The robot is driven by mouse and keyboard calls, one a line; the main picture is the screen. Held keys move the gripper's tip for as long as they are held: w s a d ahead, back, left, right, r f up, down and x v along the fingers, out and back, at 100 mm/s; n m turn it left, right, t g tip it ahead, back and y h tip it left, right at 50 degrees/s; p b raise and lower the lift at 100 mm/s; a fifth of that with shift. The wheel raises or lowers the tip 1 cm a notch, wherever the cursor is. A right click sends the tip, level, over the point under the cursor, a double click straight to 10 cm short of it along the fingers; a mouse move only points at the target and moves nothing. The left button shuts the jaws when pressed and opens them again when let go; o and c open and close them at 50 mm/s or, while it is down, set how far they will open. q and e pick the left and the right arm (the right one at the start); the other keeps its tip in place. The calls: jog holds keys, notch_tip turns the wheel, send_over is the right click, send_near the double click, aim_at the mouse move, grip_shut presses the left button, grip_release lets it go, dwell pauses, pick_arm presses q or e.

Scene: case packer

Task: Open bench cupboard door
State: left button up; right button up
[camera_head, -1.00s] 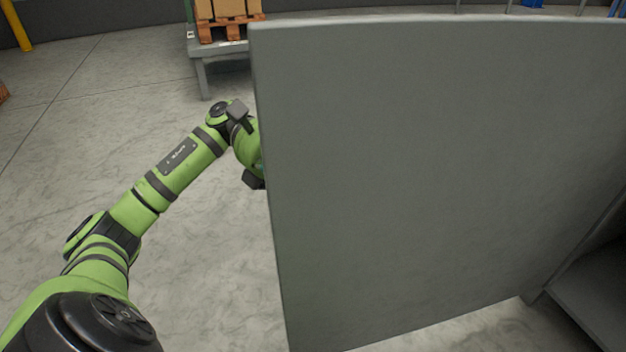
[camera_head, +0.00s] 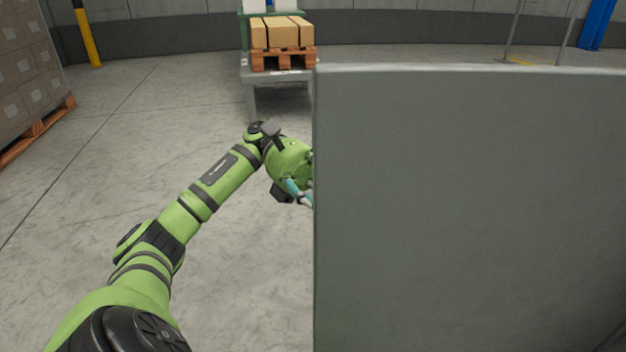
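The grey cupboard door (camera_head: 470,210) fills the right half of the head view, standing swung out with its free edge upright near the middle. My green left arm reaches from the lower left to that edge. Its wrist is beside the door's edge, and the gripper's fingers are hidden behind the door. I cannot tell whether they touch it or are open or shut. My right gripper is not in view. The cupboard's inside is not visible now.
Open concrete floor (camera_head: 90,210) lies to the left of the door. A grey stand (camera_head: 275,76) with a pallet of cardboard boxes (camera_head: 280,33) is behind. Stacked cartons (camera_head: 22,80) on a pallet stand at the far left, near a yellow post (camera_head: 88,40).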

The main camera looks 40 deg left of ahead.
pick_arm(q)
jog(key=w+a, duration=0.1)
jog(key=a, duration=0.5)
jog(key=shift+w+a, duration=0.15)
jog(key=shift+a, duration=0.2)
